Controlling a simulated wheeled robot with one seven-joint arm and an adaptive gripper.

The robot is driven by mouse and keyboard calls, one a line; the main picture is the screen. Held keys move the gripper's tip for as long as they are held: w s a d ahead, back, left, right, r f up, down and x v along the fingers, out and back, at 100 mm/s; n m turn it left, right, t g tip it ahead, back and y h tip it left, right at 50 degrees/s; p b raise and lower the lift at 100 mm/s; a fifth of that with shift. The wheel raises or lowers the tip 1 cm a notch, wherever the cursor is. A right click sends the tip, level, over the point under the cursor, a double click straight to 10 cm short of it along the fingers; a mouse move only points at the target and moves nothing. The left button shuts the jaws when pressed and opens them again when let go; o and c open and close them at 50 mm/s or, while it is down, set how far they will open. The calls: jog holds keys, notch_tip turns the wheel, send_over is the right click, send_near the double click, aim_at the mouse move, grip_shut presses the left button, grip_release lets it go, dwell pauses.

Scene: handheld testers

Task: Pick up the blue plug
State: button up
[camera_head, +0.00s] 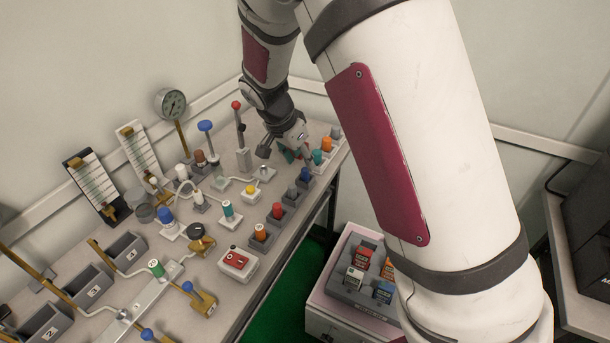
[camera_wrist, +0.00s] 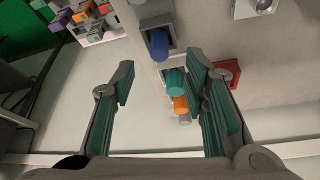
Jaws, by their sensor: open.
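The blue plug (camera_head: 305,174) stands in a grey holder in the row along the bench's right edge. In the wrist view the blue plug (camera_wrist: 159,45) shows just past the fingertips, between their lines and nearer the right finger, with its holder around its base. My gripper (camera_head: 285,154) is at the far end of the bench, beyond the blue plug. In the wrist view my gripper (camera_wrist: 160,78) has its fingers wide apart with nothing held. A teal plug (camera_wrist: 176,82) is close by the right finger; I cannot tell whether they touch.
An orange plug (camera_wrist: 181,104) and a grey plug (camera_wrist: 185,120) continue the row. Other plugs, a red one (camera_head: 277,211) among them, stand nearer. A blue-topped post (camera_head: 205,126) and a red-topped lever (camera_head: 237,106) rise left of my gripper. A box of coloured blocks (camera_head: 330,313) stands below the bench.

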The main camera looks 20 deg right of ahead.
aim_at(305, 169)
jog(key=x, duration=0.4)
jog(key=shift+a+f, duration=0.1)
jog(key=shift+f, duration=0.15)
jog(key=c, duration=0.9)
jog(key=shift+r, duration=0.1)
